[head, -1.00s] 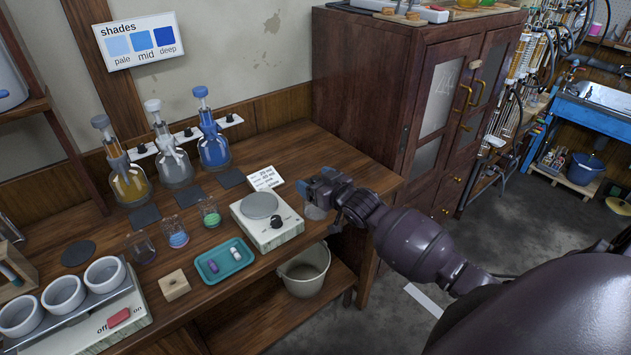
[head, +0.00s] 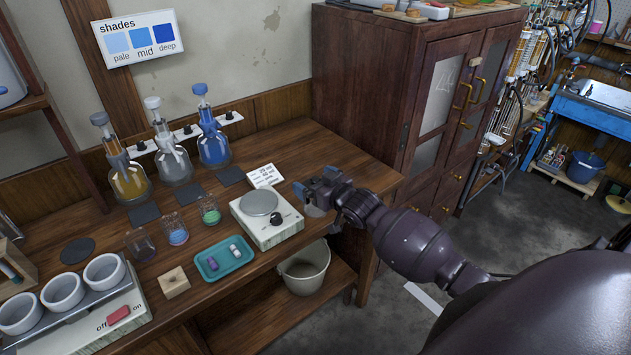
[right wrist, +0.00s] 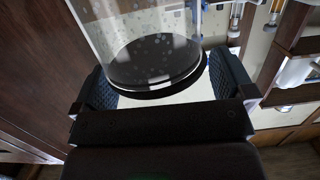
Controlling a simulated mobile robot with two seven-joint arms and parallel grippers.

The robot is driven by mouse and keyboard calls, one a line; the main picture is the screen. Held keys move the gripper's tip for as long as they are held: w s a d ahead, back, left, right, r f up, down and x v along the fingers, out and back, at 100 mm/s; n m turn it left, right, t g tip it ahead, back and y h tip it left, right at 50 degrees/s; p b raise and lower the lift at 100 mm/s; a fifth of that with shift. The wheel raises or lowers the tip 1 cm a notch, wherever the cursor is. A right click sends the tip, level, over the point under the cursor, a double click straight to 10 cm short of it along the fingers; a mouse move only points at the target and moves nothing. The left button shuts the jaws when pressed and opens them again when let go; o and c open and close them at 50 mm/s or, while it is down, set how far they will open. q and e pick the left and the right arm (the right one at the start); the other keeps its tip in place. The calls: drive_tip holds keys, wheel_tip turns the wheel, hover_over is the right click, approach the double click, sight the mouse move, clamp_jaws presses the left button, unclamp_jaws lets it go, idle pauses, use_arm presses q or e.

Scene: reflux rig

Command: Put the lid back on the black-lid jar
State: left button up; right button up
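My right gripper (head: 317,184) is at the right end of the bench, right of the white scale. In the right wrist view its pads (right wrist: 165,85) flank a black round lid (right wrist: 155,65) and appear shut on it. Clear glass of the jar (right wrist: 135,25) runs from the lid to the top of that picture. In the head view the jar's glass (head: 314,211) shows just under the fingers, mostly covered by the gripper. I cannot tell whether lid and jar are fully seated, or whether the jar rests on the bench. My left gripper is out of view.
The scale (head: 268,233) and a teal tray (head: 245,262) are left of the gripper. Small glasses (head: 209,213), a wooden block (head: 175,282) and stoppered flasks (head: 213,148) stand farther left. A bucket (head: 304,270) is below. The cabinet (head: 365,85) rises behind.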

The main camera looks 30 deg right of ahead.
drive_tip(key=shift+r, duration=0.55)
drive_tip(key=s+d+r, duration=0.1)
drive_tip(key=s+r, duration=0.1)
drive_tip(key=s, duration=1)
drive_tip(key=s+a+f+g+h, duration=0.1)
drive_tip(key=s+a+f+g, duration=0.1)
drive_tip(key=s+a+f, duration=0.3)
drive_tip(key=s+a+f+g, duration=0.2)
drive_tip(key=s+a+f, duration=0.4)
drive_tip(key=s+f, duration=0.6)
drive_tip(key=shift+s+a+h, duration=0.15)
drive_tip(key=shift+a+h, duration=0.05)
drive_tip(key=shift+h, duration=0.2)
idle(0.5)
